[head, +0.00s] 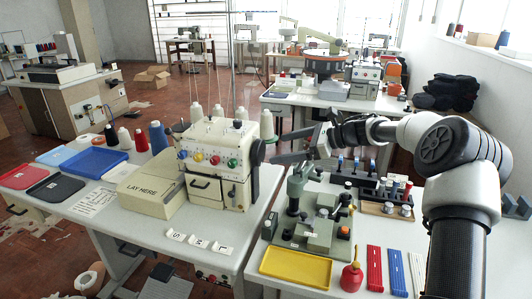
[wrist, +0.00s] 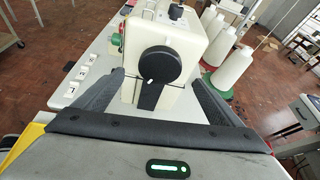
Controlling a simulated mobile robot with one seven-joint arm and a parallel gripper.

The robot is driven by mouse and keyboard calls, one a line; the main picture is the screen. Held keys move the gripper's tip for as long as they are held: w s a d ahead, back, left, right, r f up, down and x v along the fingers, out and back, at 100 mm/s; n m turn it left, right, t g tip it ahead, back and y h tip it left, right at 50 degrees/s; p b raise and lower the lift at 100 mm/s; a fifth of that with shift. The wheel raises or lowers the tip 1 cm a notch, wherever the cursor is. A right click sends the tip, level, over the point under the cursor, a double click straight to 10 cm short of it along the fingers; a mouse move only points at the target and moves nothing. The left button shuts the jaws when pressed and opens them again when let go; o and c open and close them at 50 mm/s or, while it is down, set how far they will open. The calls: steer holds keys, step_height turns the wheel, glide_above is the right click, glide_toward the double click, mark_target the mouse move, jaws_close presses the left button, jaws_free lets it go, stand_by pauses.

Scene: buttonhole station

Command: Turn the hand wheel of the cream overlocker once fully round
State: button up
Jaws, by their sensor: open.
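The cream overlocker (head: 222,150) stands on the table left of my arm, coloured dials on its front. Its black hand wheel (head: 258,152) is on the machine's right side. In the wrist view the hand wheel (wrist: 160,64) is a round black disc with a small white mark at its lower left. A dark tapering piece hangs below the disc. My gripper (head: 284,146) is open, just right of the wheel. In the wrist view its fingers (wrist: 157,80) are spread to either side of the wheel's lower part, with nothing held. I see no contact with the wheel.
A cream "LAY HERE" box (head: 147,190) adjoins the overlocker's left. Thread cones (wrist: 222,46) stand behind the machine. Lettered blocks (head: 199,242) lie in front. On the nearer bench are a green-grey press (head: 308,208), a yellow tray (head: 296,267) and a red oil can (head: 352,274).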

mark_target(263, 152)
steer(key=x, duration=0.7)
steer(key=c, duration=1)
steer(key=m+g+p, duration=0.1)
steer(key=p, duration=0.1)
steer(key=shift+w+r+p, duration=0.2)
steer(key=shift+p, duration=0.1)
steer(key=shift+c, duration=0.2)
steer(key=shift+w+d+f+m+g+y+p, duration=0.15)
steer(key=shift+m+g+p, duration=0.1)
steer(key=shift+m, duration=0.3)
steer(key=shift+s+a+f+m+g+y+p, duration=0.15)
steer(key=shift+m+g+p, duration=0.1)
steer(key=shift+m, duration=0.3)
steer(key=shift+w+d+r, duration=0.1)
steer(key=o, duration=1)
steer(key=shift+o, duration=0.2)
